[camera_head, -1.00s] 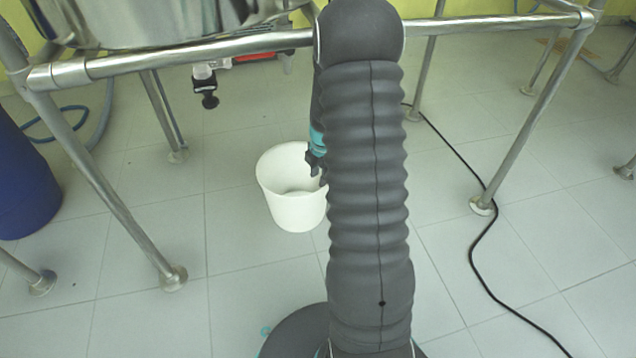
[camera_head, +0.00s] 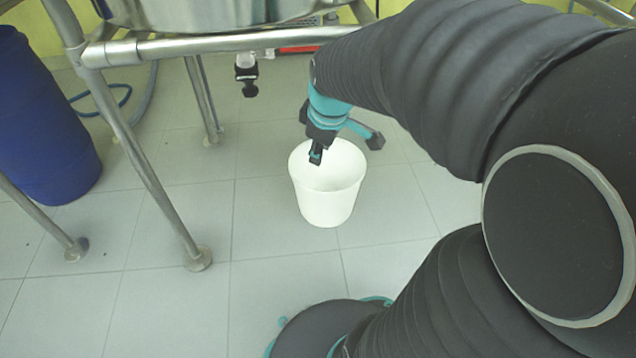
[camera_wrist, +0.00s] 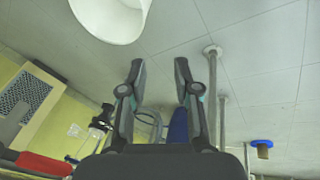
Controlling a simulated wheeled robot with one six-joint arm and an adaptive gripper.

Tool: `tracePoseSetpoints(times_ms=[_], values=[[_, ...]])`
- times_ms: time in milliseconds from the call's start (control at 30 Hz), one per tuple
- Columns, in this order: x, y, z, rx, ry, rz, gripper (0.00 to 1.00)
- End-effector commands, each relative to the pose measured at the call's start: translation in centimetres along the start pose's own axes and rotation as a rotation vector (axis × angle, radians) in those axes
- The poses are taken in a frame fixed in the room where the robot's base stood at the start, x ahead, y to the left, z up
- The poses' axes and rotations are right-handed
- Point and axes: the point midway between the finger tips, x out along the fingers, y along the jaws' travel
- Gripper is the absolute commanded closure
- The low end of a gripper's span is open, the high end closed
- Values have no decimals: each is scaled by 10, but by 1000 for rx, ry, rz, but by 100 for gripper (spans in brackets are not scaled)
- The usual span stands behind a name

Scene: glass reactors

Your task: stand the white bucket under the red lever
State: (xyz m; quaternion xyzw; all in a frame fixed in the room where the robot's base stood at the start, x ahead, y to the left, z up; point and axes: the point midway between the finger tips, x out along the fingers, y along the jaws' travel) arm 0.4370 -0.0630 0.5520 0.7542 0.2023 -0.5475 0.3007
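The white bucket (camera_head: 328,205) stands upright on the tiled floor, its open top facing up. Part of it shows at the top edge of the wrist view (camera_wrist: 108,22). My gripper (camera_head: 316,156) appears over the bucket's far rim in the head view; I cannot tell whether it touches. In the wrist view my gripper's two fingers (camera_wrist: 158,72) are spread, with nothing between them. The red lever (camera_head: 300,48) shows partly behind the steel rail under the vessel. A red part also shows at the lower left of the wrist view (camera_wrist: 42,163). A black-tipped outlet (camera_head: 247,80) hangs left of the lever.
A steel frame has a rail (camera_head: 220,43) and a slanting leg (camera_head: 150,170) left of the bucket. A steel vessel (camera_head: 200,12) sits above. A blue barrel (camera_head: 40,125) stands at the far left. Floor in front of the bucket is clear.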

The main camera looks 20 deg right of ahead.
Motion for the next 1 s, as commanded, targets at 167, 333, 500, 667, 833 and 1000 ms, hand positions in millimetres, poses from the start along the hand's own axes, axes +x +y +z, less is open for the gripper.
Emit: tracePoseSetpoints(times_ms=[167, 333, 500, 667, 833, 1000], values=[[-45, -44, 7, 233, 53, 34, 69], [-75, -83, 22, 463, 106, 46, 69], [-91, -110, 37, 641, 149, 45, 69], [-97, -122, 44, 727, 166, 41, 69], [-97, -124, 46, 744, 168, 39, 69], [-97, -124, 46, 743, 168, 39, 69]])
